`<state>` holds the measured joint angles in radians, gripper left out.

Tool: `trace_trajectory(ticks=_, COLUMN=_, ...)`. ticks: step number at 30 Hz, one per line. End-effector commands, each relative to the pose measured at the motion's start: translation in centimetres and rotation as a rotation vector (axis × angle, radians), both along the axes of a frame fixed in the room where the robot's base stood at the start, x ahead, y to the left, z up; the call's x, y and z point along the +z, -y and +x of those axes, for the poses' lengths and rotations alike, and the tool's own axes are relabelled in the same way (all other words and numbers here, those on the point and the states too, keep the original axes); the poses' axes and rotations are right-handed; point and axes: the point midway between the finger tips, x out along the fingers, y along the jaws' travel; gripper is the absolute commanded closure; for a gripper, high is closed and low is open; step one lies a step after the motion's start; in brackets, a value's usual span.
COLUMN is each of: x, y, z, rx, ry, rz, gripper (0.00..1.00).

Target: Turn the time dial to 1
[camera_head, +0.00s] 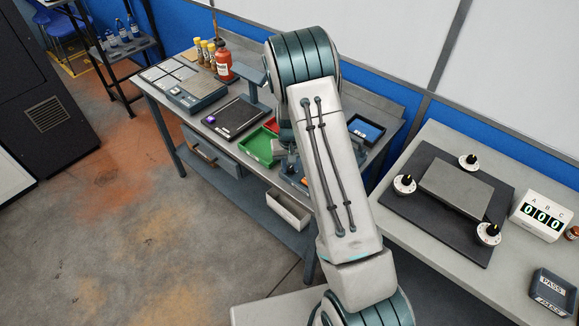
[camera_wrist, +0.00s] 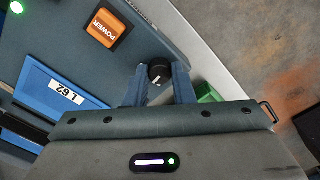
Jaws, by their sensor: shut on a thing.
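The dial, a small black round knob (camera_wrist: 159,69) with a light pointer mark, stands on a grey-blue panel (camera_wrist: 180,40) in the wrist view. Its scale numbers cannot be read. My gripper (camera_wrist: 158,80) has one finger on each side of the knob and is shut on it. In the head view my arm hides the knob and most of the gripper.
In the head view, the workbench (camera_head: 238,157) holds a green tray (camera_head: 262,147), a black scale-like plate (camera_head: 235,117) and bottles, including a red one (camera_head: 223,63).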

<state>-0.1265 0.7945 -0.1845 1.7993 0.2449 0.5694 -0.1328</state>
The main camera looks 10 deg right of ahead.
Motion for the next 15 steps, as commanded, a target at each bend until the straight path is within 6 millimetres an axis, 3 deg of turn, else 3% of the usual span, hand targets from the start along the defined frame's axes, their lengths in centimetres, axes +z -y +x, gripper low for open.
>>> trace_trajectory(ticks=15, x=-0.38, y=0.09, z=-0.04, rx=0.410, ry=0.000, rz=0.001, gripper=1.00)
